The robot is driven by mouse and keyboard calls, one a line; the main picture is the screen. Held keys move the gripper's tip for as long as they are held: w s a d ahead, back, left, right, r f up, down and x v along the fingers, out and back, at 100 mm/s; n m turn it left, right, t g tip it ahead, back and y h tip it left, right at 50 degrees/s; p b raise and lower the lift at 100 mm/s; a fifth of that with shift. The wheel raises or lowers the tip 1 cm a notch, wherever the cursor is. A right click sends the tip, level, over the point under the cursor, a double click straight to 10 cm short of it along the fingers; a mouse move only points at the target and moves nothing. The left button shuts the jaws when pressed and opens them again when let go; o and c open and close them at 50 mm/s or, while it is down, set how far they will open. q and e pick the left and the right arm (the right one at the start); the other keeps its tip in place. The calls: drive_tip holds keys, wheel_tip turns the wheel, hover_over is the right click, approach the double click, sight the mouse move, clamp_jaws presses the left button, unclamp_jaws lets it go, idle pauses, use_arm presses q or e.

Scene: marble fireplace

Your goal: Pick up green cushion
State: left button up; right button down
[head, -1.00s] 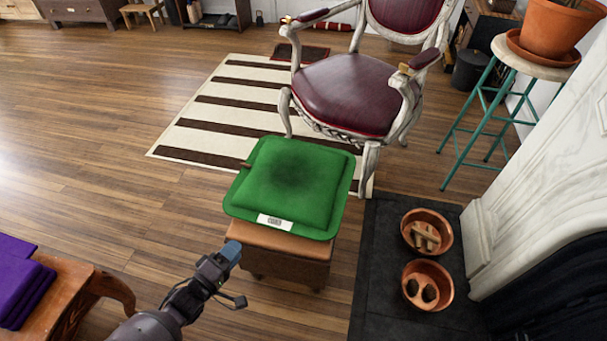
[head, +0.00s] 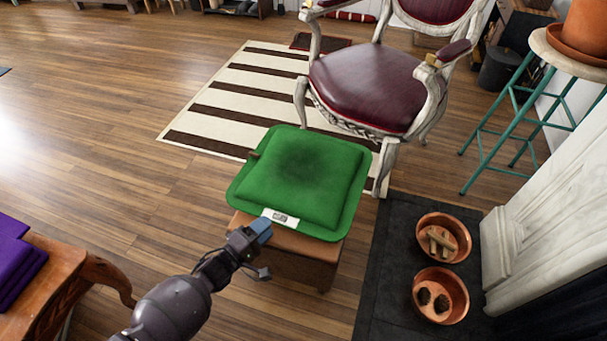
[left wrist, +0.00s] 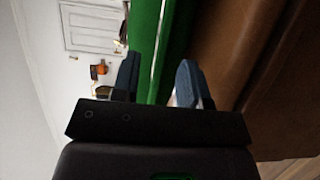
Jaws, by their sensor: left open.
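The green cushion (head: 302,178) lies flat on a small brown leather stool (head: 290,252), with a white label on its near edge. My left gripper (head: 262,232) is at the near left edge of the cushion, close to the label. In the left wrist view the gripper (left wrist: 158,85) is open, and the cushion's green edge (left wrist: 150,40) shows between the two fingers. The stool's brown side (left wrist: 230,45) is to the right there. I cannot tell whether either finger touches the cushion. My right gripper is not in view.
A burgundy armchair (head: 365,85) stands just behind the stool. A dark hearth slab (head: 385,285) with copper bowls (head: 440,294) is to the right. A wooden table (head: 45,290) with purple cloth is at lower left. Open floor (head: 130,210) lies between.

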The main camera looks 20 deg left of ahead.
use_arm(q)
drive_tip(key=shift+f+x, duration=0.25)
drive_tip(key=shift+x, duration=0.85)
drive_tip(key=shift+w+d+r+b, duration=0.2)
drive_tip(key=shift+w+b, duration=0.1)
drive_tip(key=shift+w, duration=0.2)
clamp_jaws()
